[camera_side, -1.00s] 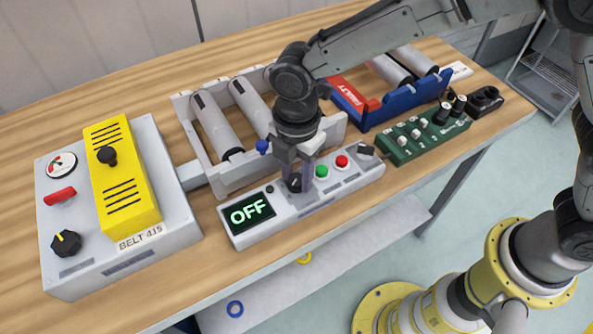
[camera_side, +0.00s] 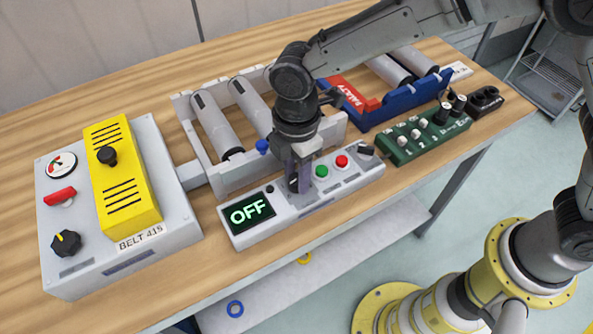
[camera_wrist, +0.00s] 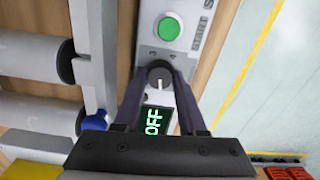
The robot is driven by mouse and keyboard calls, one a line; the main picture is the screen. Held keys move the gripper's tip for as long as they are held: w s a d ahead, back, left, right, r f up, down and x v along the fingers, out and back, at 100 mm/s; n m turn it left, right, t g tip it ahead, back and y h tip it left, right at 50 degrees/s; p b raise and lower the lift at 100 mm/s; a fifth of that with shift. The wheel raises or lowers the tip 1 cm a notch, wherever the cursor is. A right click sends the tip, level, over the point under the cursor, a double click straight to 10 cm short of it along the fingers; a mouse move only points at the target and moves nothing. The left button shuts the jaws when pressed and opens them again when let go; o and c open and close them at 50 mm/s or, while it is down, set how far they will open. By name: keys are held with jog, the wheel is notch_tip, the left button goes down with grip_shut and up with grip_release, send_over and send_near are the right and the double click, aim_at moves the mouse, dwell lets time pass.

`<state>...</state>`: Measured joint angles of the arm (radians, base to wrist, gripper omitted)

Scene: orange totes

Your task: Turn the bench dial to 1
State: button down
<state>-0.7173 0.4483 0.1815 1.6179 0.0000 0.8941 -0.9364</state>
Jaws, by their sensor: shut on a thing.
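The bench dial (camera_wrist: 159,76) is a small dark knob with a white pointer line, on a grey control panel (camera_side: 322,204). My gripper (camera_wrist: 160,82) points down at the panel with its fingers on either side of the dial, shut on it. In the side view my gripper (camera_side: 298,184) hides most of the dial. The panel's display (camera_side: 250,211) reads OFF in green letters; it also shows in the wrist view (camera_wrist: 153,122). A green button (camera_side: 321,171) and a red button (camera_side: 342,161) sit on the panel to the right of my gripper.
A grey box (camera_side: 60,272) with a yellow cover (camera_side: 125,180) stands at the left. A roller conveyor (camera_side: 215,122) lies behind the panel. A green box with knobs (camera_side: 424,138) stands at the right. A blue knob (camera_side: 262,146) sticks up close to my gripper.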

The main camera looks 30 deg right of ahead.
jog(key=m, duration=0.4)
jog(key=shift+m, duration=2.1)
jog(key=shift+c, duration=2.4)
grip_release()
notch_tip(320, 180, up, 14)
